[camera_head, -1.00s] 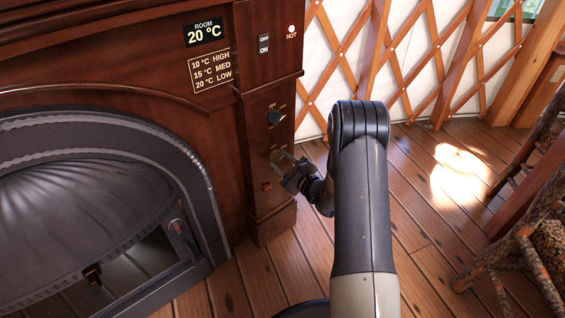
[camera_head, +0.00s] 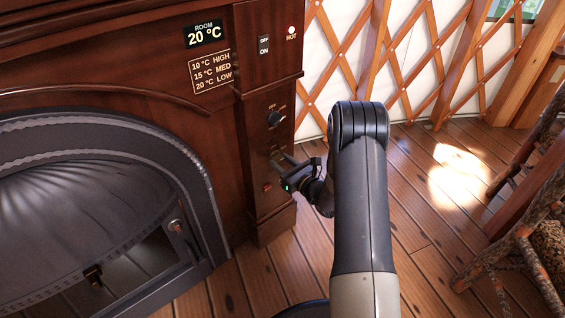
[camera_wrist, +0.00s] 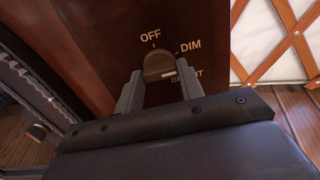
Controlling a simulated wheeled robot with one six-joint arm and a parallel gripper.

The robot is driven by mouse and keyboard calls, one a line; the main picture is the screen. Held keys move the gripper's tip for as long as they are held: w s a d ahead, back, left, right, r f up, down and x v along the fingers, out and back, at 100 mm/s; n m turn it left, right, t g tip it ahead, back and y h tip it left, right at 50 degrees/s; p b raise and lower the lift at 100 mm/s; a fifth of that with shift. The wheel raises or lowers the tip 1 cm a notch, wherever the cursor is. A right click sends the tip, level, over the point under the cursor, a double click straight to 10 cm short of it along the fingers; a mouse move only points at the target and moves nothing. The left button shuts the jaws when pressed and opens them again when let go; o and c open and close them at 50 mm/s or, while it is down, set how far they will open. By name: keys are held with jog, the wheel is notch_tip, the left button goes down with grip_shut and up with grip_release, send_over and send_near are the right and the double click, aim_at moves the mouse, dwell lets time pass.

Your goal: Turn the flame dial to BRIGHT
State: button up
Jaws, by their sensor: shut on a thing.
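The flame dial (camera_wrist: 157,64) is a dark brown round knob on the wooden panel, seen in the wrist view. Around it are the labels OFF above, DIM at the upper right and BRIGHT at the right, the last partly covered by a finger. A pale mark sits on the knob's lower right part, on the BRIGHT side; its exact aim is hard to tell. My gripper (camera_wrist: 159,84) is shut on the dial, one finger on each side. In the head view my gripper (camera_head: 286,167) is at the panel's lower knob, which it mostly hides.
Above is another black knob (camera_head: 275,119), and below a small red button (camera_head: 267,187). An ON/OFF switch (camera_head: 264,45) and a lit HOT lamp (camera_head: 291,30) are higher up. The stove's arched door (camera_head: 100,215) is at left; a log chair (camera_head: 525,230) stands at right.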

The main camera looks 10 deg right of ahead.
jog(key=m+p, duration=0.1)
jog(key=m, duration=0.4)
jog(key=shift+m, duration=0.3)
jog(key=shift+m+p, duration=0.7)
jog(key=shift+m, duration=1.4)
jog(key=o, duration=1)
jog(key=shift+s, duration=0.1)
jog(key=p+v, duration=0.2)
jog(key=v, duration=0.8)
jog(key=shift+s+d+p, duration=0.15)
jog(key=shift+s+p, duration=0.15)
